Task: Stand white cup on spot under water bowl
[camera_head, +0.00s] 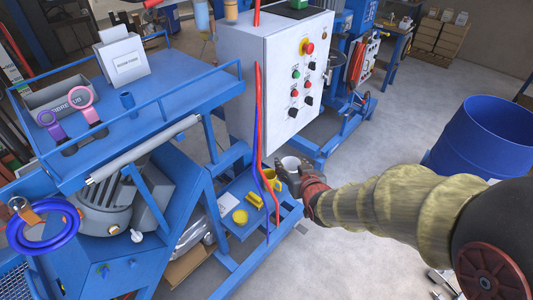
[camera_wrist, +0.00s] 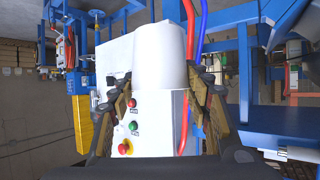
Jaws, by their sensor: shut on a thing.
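My gripper (camera_head: 297,178) is shut on the white cup (camera_head: 290,163), low in front of the grey control cabinet. In the wrist view the white cup (camera_wrist: 160,55) is between the two fingers of my gripper (camera_wrist: 158,92); that view is upside down. In the head view the fingers partly hide the cup. The cup is beside the blue lower shelf (camera_head: 263,229), near its back right corner. A round yellow disc (camera_head: 240,216) lies on that shelf. I cannot tell which thing is the water bowl; a pale blue container (camera_head: 201,15) hangs at the top.
A yellow holder (camera_head: 254,197) and a yellow item (camera_head: 275,184) are on the lower shelf. Red and blue hoses (camera_head: 259,120) hang down close left of my gripper. The control cabinet (camera_head: 265,85) stands behind. A blue barrel (camera_head: 485,135) stands right. Grey floor is open between.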

